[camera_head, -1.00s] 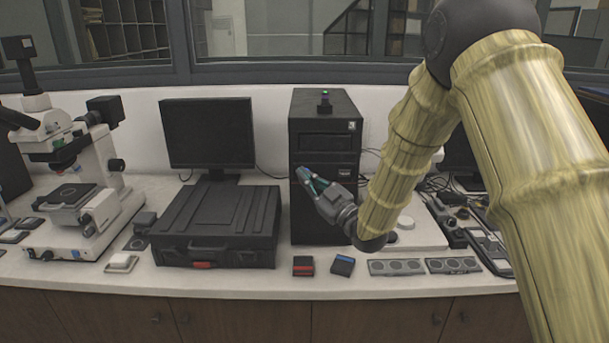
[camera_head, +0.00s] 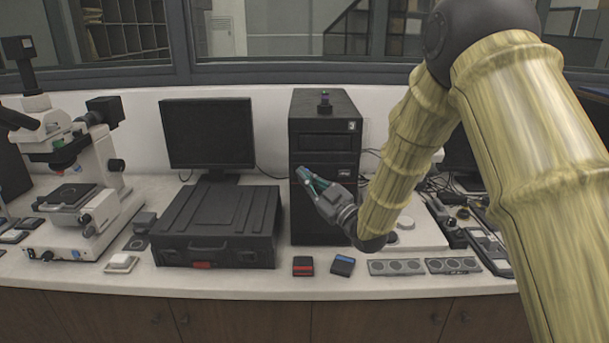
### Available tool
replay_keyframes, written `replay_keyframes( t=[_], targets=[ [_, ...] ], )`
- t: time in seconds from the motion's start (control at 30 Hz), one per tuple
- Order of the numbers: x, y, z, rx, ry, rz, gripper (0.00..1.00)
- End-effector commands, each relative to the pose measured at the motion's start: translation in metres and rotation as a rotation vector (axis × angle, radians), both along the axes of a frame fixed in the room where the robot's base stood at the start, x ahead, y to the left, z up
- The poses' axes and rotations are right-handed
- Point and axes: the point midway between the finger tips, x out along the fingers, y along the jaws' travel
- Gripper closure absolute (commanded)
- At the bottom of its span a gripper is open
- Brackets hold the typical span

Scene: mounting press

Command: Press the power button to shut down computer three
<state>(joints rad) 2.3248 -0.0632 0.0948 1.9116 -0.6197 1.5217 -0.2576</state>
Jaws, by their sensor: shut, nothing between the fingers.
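Computer three (camera_head: 322,215) is a black tower standing upright on the bench, with a white "3" label at its upper right front. My gripper (camera_head: 302,173) is shut and empty. Its fingertips are at the tower's front face, around mid-height and towards the left edge; I cannot tell whether they touch it. The power button cannot be made out; the fingers cover part of the front panel.
A black monitor (camera_head: 209,133) and a black case (camera_head: 217,225) stand left of the tower. A microscope (camera_head: 75,180) is further left. Grey plates with round recesses (camera_head: 397,267) lie at the front right.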

Motion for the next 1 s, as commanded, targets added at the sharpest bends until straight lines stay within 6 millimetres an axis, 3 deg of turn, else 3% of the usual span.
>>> replay_keyframes(
  t=[1.0],
  targets=[
    [0.01,0.0,0.0,0.0,0.0,0.0,1.0]
  ],
)
